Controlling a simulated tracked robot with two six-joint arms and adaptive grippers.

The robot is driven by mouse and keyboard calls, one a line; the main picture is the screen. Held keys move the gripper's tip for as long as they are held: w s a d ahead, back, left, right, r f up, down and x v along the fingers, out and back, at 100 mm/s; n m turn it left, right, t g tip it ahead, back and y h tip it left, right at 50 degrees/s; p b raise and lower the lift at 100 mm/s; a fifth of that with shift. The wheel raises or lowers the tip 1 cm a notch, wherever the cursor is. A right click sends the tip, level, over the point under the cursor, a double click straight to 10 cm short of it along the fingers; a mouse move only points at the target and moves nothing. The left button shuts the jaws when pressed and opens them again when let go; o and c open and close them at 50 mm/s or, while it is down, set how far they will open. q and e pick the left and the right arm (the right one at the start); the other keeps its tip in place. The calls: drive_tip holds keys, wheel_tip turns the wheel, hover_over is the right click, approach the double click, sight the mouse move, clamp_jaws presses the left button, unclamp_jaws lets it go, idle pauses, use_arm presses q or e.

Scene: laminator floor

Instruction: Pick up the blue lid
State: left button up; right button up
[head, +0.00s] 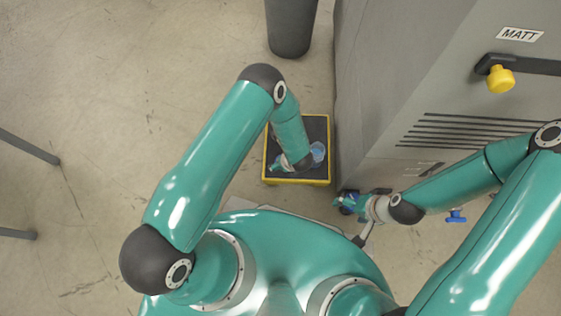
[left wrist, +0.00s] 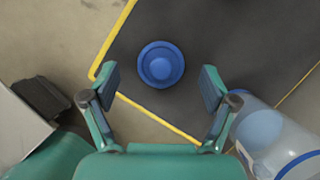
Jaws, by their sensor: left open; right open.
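The round blue lid (left wrist: 160,65) lies flat on a dark surface with yellow edges. In the left wrist view it is just beyond and between the fingertips of my left gripper (left wrist: 159,84), which is open and empty. In the head view my left arm reaches over the yellow-edged black platform (head: 314,131), and I cannot make out the lid there. My right gripper (head: 352,202) is open, low beside the grey machine, away from the platform.
A clear container with blue parts (left wrist: 290,145) lies right of my left gripper; it shows in the head view (head: 318,152). The grey machine (head: 400,90) stands close right of the platform. A dark bin (head: 291,25) is behind.

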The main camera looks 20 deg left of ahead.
use_arm(q)
drive_tip(key=shift+w+a+f, duration=0.15)
drive_tip(key=shift+f, duration=0.35)
drive_tip(key=shift+c, duration=0.4)
drive_tip(key=c, duration=1)
drive_tip(key=shift+o, duration=0.2)
drive_tip(key=shift+r, duration=0.2)
